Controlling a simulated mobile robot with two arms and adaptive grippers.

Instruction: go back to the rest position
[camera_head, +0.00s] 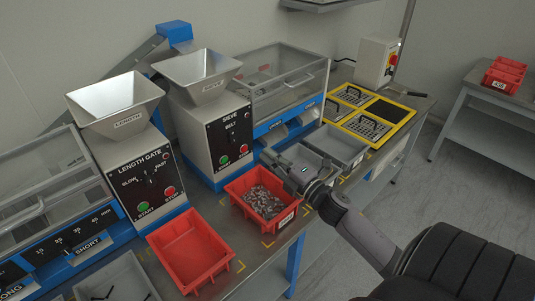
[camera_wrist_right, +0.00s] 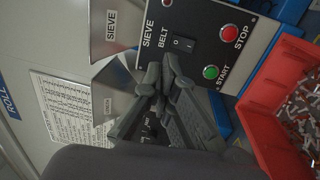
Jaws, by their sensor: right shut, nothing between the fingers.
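My right gripper (camera_head: 270,158) is in front of the sieve machine (camera_head: 214,116), above and just behind the filled red bin. In the right wrist view my right gripper (camera_wrist_right: 168,88) has its fingers together with nothing between them, and the sieve's control panel (camera_wrist_right: 200,45) is beyond them. Whether it touches the panel I cannot tell. My right arm (camera_head: 365,235) reaches in from the lower right. My left gripper and arm do not show.
A red bin (camera_head: 229,189) of small metal parts stands below my right gripper; an empty red bin (camera_head: 157,244) is nearer. A grey tray (camera_head: 358,148) stands to the right. The length gate machine (camera_head: 119,153) is at left. Floor (camera_head: 462,190) at right is clear.

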